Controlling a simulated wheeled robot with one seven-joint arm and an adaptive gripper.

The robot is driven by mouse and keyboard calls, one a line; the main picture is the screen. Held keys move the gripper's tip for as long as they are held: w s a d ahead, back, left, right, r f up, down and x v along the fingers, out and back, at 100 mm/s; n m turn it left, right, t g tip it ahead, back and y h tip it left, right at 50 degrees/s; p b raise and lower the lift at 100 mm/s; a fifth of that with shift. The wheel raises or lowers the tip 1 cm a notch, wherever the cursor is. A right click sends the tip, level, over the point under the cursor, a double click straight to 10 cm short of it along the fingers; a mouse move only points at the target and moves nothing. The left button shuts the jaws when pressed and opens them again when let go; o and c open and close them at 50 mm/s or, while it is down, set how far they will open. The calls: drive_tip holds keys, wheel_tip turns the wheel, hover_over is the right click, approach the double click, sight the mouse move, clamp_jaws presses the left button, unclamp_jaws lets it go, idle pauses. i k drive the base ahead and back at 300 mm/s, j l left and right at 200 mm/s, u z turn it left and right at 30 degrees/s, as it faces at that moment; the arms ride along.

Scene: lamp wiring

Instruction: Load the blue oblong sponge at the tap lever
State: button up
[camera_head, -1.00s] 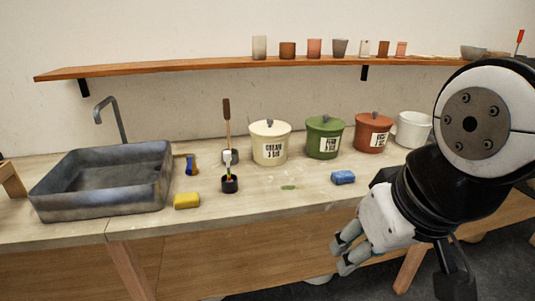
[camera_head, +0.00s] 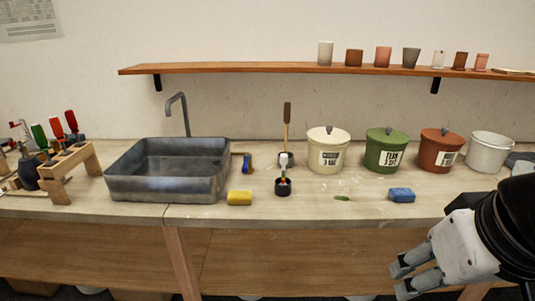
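A blue oblong sponge (camera_head: 401,195) lies on the worktop at the right, in front of the green and red-brown pots. A grey tap (camera_head: 179,112) rises behind the grey sink (camera_head: 165,187) on the left. A small blue and brown item (camera_head: 247,163) is beside the sink's right wall; I cannot tell whether it is the tap lever. My gripper (camera_head: 398,279) is at the lower right, in front of the worktop edge and below the blue sponge in the picture. Its two fingers are apart with nothing between them.
A yellow sponge (camera_head: 239,198) lies right of the sink. A dark cup holding a brush (camera_head: 283,185) stands beside it. Cream (camera_head: 328,150), green (camera_head: 387,150), red-brown (camera_head: 440,150) and white (camera_head: 489,152) pots line the back. A wooden tool rack (camera_head: 70,172) stands far left.

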sight(246, 157)
drive_tip(key=i+j, duration=0.1)
drive_tip(key=i, duration=0.5)
drive_tip(key=i+j, duration=0.1)
drive_tip(key=i, duration=0.55)
drive_tip(key=u, duration=0.05)
